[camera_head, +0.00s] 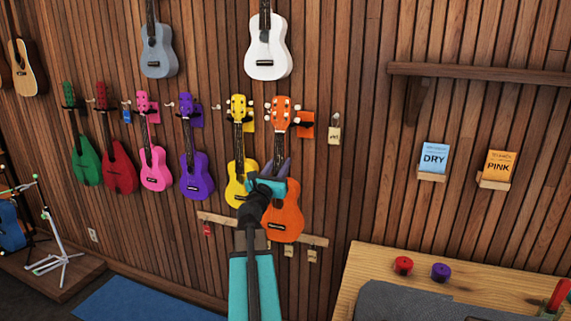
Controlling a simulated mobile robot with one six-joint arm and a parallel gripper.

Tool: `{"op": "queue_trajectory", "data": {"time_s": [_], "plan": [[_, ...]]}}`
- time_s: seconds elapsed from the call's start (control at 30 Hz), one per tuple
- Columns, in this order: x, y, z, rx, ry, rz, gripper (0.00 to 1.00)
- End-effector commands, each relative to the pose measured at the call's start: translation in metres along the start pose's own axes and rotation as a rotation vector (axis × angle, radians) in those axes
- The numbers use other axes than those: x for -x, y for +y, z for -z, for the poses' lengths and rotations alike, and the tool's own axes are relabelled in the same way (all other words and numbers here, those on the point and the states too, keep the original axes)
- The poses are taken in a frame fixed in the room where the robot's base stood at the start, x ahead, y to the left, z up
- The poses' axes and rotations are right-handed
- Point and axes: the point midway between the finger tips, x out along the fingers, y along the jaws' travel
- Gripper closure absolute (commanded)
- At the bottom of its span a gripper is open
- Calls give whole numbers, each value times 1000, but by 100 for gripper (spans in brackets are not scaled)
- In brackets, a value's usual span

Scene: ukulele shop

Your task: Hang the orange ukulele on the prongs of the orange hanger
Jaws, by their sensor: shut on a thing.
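The orange ukulele (288,212) is upright with its head up, in front of the slatted wood wall. My gripper (276,168) is shut on it around the lower neck, just above the body, and my arm covers part of the body's left side. The orange hanger (307,122) is on the wall just right of the ukulele's head, which hides part of it. A small dark part of the hanger shows beside the head. I cannot tell whether the neck is between the prongs or in front of them.
The yellow ukulele (236,185) hangs close on the left, nearly touching in the picture. Purple (196,176), pink (155,170), red (118,168) and green (86,160) ukuleles hang further left. A white ukulele (267,52) hangs above. A wooden bench (362,262) stands at lower right.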

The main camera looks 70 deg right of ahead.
Motion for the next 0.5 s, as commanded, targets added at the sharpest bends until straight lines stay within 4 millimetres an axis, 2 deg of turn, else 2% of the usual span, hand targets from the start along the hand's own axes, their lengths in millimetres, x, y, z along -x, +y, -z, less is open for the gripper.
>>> {"op": "queue_trajectory", "data": {"time_s": [0.2, 0.5], "plan": [[-6, -16, 0, 0, -32, 2, 100], [-7, -17, -1, 0, -36, 2, 100]]}}
